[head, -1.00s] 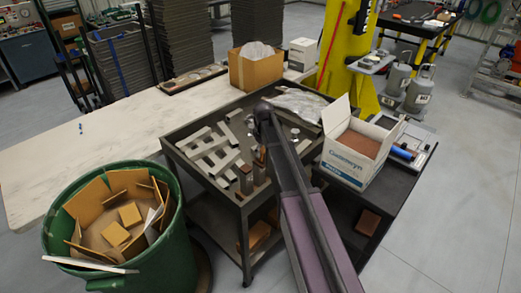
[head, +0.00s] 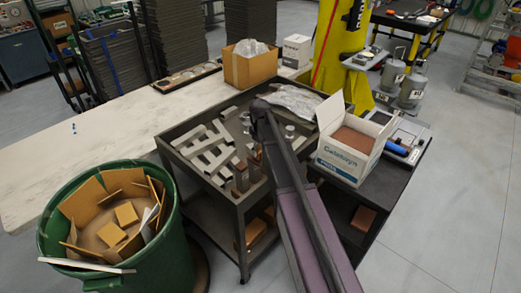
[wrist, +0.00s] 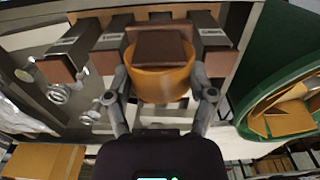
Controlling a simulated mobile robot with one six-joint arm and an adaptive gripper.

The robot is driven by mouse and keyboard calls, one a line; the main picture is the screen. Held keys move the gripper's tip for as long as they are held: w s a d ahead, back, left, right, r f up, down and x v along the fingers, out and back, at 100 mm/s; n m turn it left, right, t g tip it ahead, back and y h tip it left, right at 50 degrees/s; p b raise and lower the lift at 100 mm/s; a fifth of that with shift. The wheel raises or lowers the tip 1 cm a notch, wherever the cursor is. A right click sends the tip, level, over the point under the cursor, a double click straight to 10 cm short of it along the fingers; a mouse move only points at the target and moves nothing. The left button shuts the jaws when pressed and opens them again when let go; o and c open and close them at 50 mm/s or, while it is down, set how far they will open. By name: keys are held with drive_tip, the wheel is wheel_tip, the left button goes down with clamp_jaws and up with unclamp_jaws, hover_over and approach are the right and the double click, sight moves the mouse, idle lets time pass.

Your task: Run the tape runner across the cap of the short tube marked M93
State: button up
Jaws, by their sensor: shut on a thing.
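My gripper (wrist: 160,96) is shut on the tape runner (wrist: 160,84), an orange-tan rounded piece between the two fingers in the wrist view. A brown square face (wrist: 160,47) shows at its upper side; I cannot tell whether this is a tube cap or part of the runner. Labelled grey tubes with brown ends lie around it: one at the left (wrist: 72,46), one left of the runner (wrist: 110,40) and one at the right (wrist: 211,38). Their labels are too small to read, so I cannot pick out M93. In the head view my arm hides the runner.
The dark cart (head: 246,208) holds several grey metal pieces (head: 212,152). A white open box (head: 340,165) is at the right. The pale table (head: 95,150) has bare room.

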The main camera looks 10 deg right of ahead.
drive_tip(key=shift+w+a, duration=0.6)
drive_tip(key=shift+w, duration=0.15)
drive_tip(key=shift+w+a, duration=0.3)
drive_tip(key=shift+w, duration=0.1)
drive_tip(key=shift+c, duration=1.3)
drive_tip(key=shift+w+a, duration=0.1)
drive_tip(key=shift+w, duration=0.15)
drive_tip(key=shift+w+a, duration=0.5)
drive_tip(key=shift+w, duration=0.15)
drive_tip(key=shift+w+a, duration=0.45)
drive_tip(key=shift+w, duration=0.2)
drive_tip(key=shift+r+p, duration=3)
drive_tip(key=shift+r, duration=0.1)
